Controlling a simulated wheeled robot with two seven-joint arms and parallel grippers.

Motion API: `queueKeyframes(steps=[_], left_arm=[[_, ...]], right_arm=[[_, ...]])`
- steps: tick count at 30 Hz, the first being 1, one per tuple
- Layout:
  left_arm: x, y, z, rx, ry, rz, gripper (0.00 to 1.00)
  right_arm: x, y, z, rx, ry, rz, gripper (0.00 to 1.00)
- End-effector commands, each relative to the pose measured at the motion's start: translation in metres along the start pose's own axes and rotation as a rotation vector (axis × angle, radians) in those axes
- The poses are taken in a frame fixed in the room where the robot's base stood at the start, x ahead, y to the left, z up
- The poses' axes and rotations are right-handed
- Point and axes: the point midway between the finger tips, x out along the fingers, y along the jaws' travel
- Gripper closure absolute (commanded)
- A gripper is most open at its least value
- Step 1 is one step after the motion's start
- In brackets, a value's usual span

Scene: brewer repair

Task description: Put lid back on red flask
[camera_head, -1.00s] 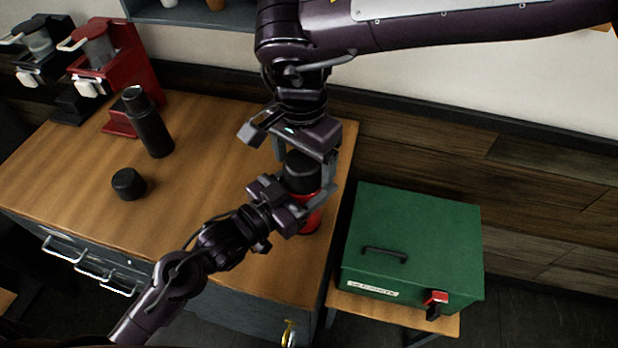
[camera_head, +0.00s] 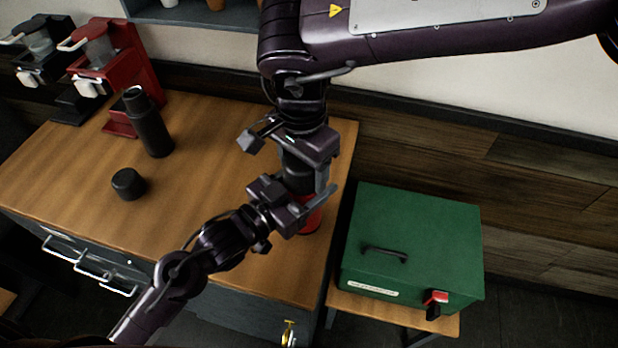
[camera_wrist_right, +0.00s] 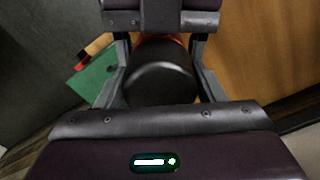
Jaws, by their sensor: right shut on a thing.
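The red flask (camera_head: 312,216) stands upright near the right end of the wooden table, mostly hidden by my grippers. Its black lid (camera_wrist_right: 160,82) is at the top of the flask, between the fingers of my right gripper (camera_head: 308,172). A bit of red shows just past the lid in the right wrist view. I cannot tell whether the lid is fully seated. My right gripper is shut on the lid from above. My left gripper (camera_head: 300,203) reaches in from the lower left, with its fingers around the flask's upper body.
A black flask (camera_head: 150,128) and a loose black lid (camera_head: 128,184) are on the table (camera_head: 215,200) at left. A red brewer (camera_head: 118,75) stands at the back left. A green box (camera_head: 415,235) sits on a stool at right. The table's middle is clear.

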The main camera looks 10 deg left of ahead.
Motion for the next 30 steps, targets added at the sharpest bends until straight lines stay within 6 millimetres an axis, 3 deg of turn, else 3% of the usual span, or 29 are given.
queueKeyframes(steps=[9, 12, 23, 24, 28, 30], left_arm=[[0.0001, -0.0006, -0.0011, 0.001, 0.002, -0.002, 1.00], [0.0001, -0.0006, -0.0011, 0.001, 0.002, -0.002, 1.00], [0.0002, -0.0005, -0.0010, 0.001, 0.002, -0.001, 1.00], [0.0002, -0.0005, -0.0010, 0.001, 0.002, -0.001, 1.00], [0.0002, -0.0005, -0.0011, 0.001, 0.002, -0.001, 1.00], [0.0002, -0.0007, -0.0011, 0.001, 0.002, -0.002, 1.00]], right_arm=[[0.0008, -0.0003, 0.0011, 0.625, -0.005, 0.002, 0.65], [0.0006, -0.0003, 0.0010, 0.743, -0.004, 0.002, 0.65], [0.0003, -0.0003, 0.0008, 0.795, -0.002, 0.001, 0.65], [0.0003, -0.0003, 0.0008, 0.794, -0.002, 0.001, 0.32], [0.0003, -0.0003, 0.0007, 0.794, -0.001, 0.001, 0.16], [0.0004, -0.0002, 0.0009, 0.793, -0.002, 0.002, 0.16]])
